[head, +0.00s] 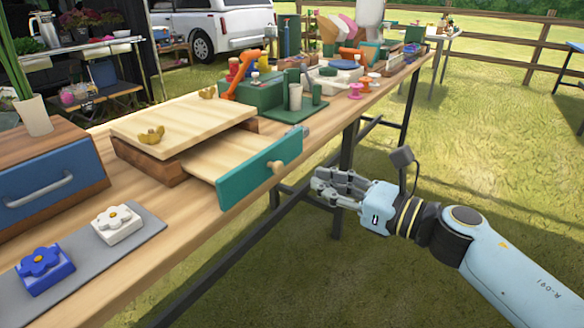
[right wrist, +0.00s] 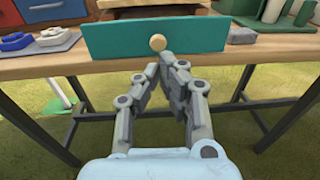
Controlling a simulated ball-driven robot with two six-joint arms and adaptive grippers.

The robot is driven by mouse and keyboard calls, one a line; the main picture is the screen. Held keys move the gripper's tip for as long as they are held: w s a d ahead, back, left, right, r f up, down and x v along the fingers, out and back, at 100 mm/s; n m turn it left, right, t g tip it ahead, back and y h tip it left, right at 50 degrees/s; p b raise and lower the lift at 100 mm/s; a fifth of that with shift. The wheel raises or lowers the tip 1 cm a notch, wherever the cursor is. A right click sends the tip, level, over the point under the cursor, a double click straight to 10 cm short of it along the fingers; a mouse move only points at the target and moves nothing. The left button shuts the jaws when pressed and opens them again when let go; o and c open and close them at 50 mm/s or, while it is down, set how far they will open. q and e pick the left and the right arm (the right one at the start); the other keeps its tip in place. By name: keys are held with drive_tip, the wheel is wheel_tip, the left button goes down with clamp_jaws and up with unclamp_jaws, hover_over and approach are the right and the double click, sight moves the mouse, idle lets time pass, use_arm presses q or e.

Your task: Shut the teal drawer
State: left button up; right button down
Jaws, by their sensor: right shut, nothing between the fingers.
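The teal drawer (head: 258,172) stands pulled out from a wooden press-like box (head: 185,125) on the table. Its teal front has a round wooden knob (head: 277,167), which also shows in the right wrist view (right wrist: 157,42). My right gripper (head: 318,185) is in front of the drawer, beyond the table's edge, with its fingers together and nothing between them. In the right wrist view its fingertips (right wrist: 167,62) appear just below the knob; I cannot tell whether they touch. My left gripper is not in view.
The wooden table (head: 100,265) has a blue drawer box (head: 50,180) at left and a grey mat (head: 95,250) with flower blocks. Green holders and tools (head: 275,95) stand behind the drawer. Grass to the right of the table is open around my right arm.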

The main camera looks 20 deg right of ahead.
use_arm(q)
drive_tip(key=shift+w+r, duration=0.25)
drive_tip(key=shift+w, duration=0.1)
use_arm(e)
approach(241, 155)
drive_tip(key=v, duration=0.3)
drive_tip(key=shift+w+d+r, duration=0.1)
drive_tip(key=shift+w+d, duration=0.1)
drive_tip(key=shift+d, duration=0.05)
drive_tip(key=b+x, duration=0.1)
drive_tip(key=x, duration=0.3)
drive_tip(key=b+x, duration=0.1)
drive_tip(key=x, duration=0.3)
drive_tip(key=b+x, duration=0.1)
drive_tip(key=x, duration=0.4)
drive_tip(key=shift+s+a+r+b, duration=0.15)
drive_tip(key=shift+s+a+b, duration=0.1)
drive_tip(key=shift+a+b, duration=0.05)
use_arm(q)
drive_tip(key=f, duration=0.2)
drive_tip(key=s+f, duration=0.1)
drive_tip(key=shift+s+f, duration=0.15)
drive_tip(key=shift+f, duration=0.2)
use_arm(e)
drive_tip(key=shift+r, duration=0.25)
drive_tip(key=shift+w, duration=0.1)
drive_tip(key=shift+d, duration=0.1)
